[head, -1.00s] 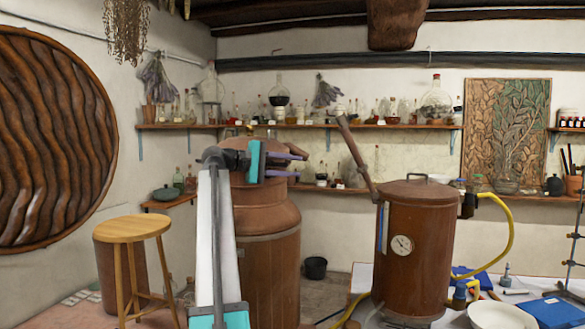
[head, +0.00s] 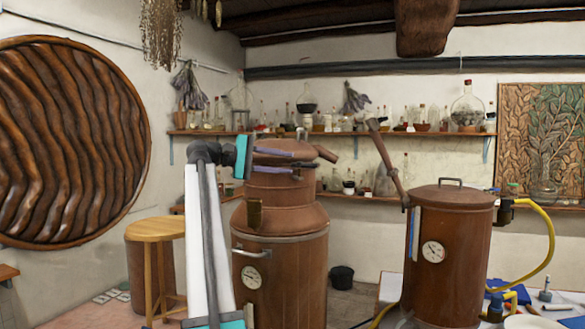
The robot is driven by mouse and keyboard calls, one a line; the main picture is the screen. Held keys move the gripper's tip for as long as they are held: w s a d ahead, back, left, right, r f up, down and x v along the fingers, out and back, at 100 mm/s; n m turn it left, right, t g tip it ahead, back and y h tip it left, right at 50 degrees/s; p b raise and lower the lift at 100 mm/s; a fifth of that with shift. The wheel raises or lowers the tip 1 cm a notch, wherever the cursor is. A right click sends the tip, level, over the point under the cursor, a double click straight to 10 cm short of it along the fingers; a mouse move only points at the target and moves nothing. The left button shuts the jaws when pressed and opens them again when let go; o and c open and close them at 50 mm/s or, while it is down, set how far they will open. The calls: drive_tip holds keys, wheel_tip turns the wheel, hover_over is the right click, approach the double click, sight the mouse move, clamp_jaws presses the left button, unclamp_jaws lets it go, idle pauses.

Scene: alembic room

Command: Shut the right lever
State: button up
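A large copper still (head: 281,284) with a domed top, side handle and dial stands in the middle of the head view. A small brass-coloured fitting (head: 254,213) is on its front shoulder. I cannot tell for sure which part is the right lever; the still's neck is partly covered by my gripper. My gripper (head: 300,160) points right across the neck, its two purple fingers apart, one above the other. It looks open and empty. Whether its fingertips touch the still cannot be told.
A smaller brown boiler (head: 450,265) with a dial, a tilted arm and a yellow hose (head: 549,235) stands at right. A wooden stool (head: 157,232) is at left. A black bucket (head: 342,277) stands on the floor behind. Shelves of bottles line the back wall.

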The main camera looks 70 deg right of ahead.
drive_tip(key=shift+w+a, duration=0.2)
drive_tip(key=shift+r, duration=0.1)
